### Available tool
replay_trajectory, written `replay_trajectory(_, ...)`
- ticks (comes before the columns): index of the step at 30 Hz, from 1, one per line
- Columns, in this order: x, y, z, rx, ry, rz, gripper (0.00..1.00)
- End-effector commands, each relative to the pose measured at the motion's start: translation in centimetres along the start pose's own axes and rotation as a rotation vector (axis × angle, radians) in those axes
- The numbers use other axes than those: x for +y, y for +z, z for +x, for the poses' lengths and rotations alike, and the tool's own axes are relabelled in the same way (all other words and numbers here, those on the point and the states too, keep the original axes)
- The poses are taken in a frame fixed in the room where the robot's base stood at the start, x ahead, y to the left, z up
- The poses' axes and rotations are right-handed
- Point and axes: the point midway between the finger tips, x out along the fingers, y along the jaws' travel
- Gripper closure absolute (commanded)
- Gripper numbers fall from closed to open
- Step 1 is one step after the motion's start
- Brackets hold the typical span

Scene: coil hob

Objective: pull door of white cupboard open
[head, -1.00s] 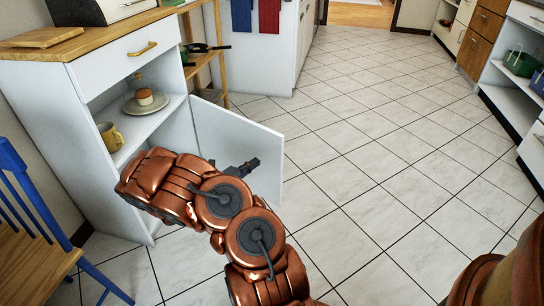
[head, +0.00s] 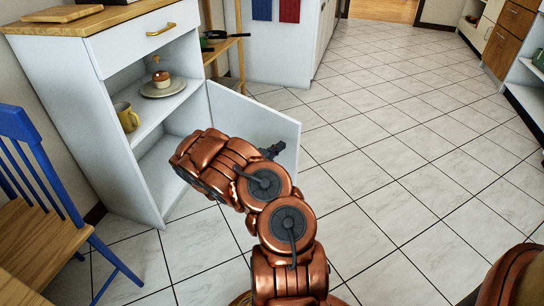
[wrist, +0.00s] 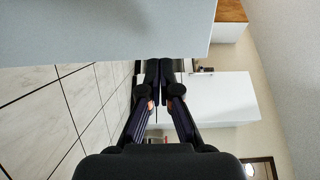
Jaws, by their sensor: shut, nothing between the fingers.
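The white cupboard (head: 60,110) stands at the left in the head view, with a drawer on top and an open shelf space below. Its white door (head: 245,112) stands wide open, swung out to the right, and the inside is exposed. My gripper (head: 274,150) is in front of the door's face, near its free edge; I cannot tell whether it touches. In the wrist view my gripper (wrist: 160,75) has its dark fingers together, with nothing between them. A large pale panel (wrist: 110,30), probably the door, fills the top of that view. My copper arm hides the door's lower part.
A blue wooden chair (head: 40,200) stands close at the left. A wooden rack (head: 235,52) is behind the door. The tiled floor (head: 400,150) at the right is clear.

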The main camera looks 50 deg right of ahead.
Motion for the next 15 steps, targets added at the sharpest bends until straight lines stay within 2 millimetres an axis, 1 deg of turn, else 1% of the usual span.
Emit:
replay_trajectory(1,0.3,-0.1,0.9,0.003,0.0,0.003,1.0)
replay_trajectory(7,0.2,-0.1,3.5,0.003,0.0,0.003,1.0)
replay_trajectory(12,0.1,-0.1,4.9,0.002,0.001,0.001,1.0)
replay_trajectory(15,0.1,-0.1,5.3,0.001,0.0,0.0,1.0)
